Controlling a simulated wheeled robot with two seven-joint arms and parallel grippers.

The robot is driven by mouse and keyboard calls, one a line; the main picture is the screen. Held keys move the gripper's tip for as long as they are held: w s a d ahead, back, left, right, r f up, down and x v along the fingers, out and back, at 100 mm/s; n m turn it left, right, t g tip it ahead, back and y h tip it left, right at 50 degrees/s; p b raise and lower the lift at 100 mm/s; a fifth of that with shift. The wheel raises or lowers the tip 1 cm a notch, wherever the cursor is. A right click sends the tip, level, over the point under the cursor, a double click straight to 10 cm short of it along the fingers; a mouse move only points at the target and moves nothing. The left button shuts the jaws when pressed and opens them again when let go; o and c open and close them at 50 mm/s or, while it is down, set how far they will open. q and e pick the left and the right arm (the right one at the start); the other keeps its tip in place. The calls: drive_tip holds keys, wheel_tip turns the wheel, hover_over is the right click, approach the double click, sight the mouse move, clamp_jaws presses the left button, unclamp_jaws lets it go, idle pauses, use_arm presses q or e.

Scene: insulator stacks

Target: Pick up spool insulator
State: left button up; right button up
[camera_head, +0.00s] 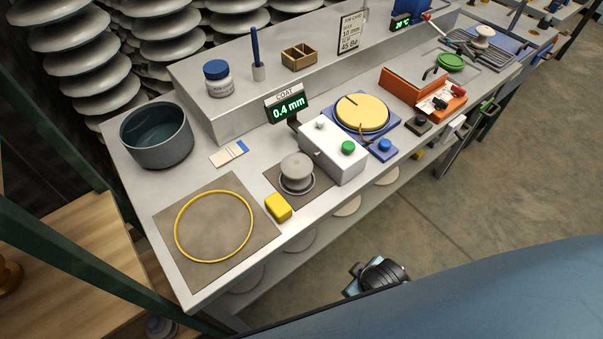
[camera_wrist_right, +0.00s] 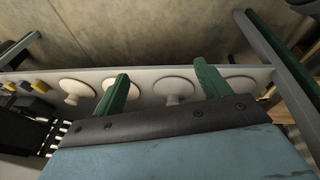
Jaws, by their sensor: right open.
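A grey spool insulator (camera_head: 297,172) stands upright on a small dark mat (camera_head: 322,183) near the bench's front edge, in front of the white box with the green button. Another pale spool-shaped insulator (camera_head: 483,31) stands on a wire rack at the far right end. My right gripper (camera_wrist_right: 162,84) is open in the right wrist view, with its two green fingers apart and nothing held between them. Several pale mushroom-shaped discs (camera_wrist_right: 173,84) show beyond the fingers. The gripper's fingers cannot be made out in the head view. My left gripper is not in view.
A yellow block (camera_head: 278,207) lies close to the spool. A yellow ring (camera_head: 177,228) lies on a brown mat at the left. A grey pot (camera_head: 156,137), a coat display (camera_head: 288,105) and a yellow round plate (camera_head: 361,112) stand around. The floor in front is clear.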

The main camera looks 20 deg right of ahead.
drive_tip(key=w+r+n+t+b, duration=0.1)
drive_tip(key=w+r+n+t, duration=0.2)
drive_tip(key=r, duration=0.6)
drive_tip(key=n+t+y, duration=0.2)
drive_tip(key=n+t, duration=0.5)
drive_tip(key=n, duration=2.2)
approach(297, 172)
drive_tip(key=d+f, duration=0.2)
drive_tip(key=b+x, duration=0.1)
drive_tip(key=x, duration=0.2)
drive_tip(key=b+x, duration=0.1)
drive_tip(key=x, duration=0.2)
drive_tip(key=shift+a+f, duration=0.15)
drive_tip(key=shift+a, duration=0.1)
drive_tip(key=shift+b+x, duration=0.35)
drive_tip(key=shift+x, duration=0.6)
drive_tip(key=x, duration=0.2)
drive_tip(key=b+x, duration=0.1)
drive_tip(key=shift+w+a+f, duration=0.15)
drive_tip(key=shift+w+a, duration=0.15)
drive_tip(key=shift+w+f, duration=0.1)
drive_tip(key=shift+w, duration=0.3)
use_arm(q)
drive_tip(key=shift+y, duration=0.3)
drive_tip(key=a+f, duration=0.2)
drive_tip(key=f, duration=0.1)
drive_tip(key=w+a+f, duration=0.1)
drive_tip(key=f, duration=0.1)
use_arm(e)
clamp_jaws()
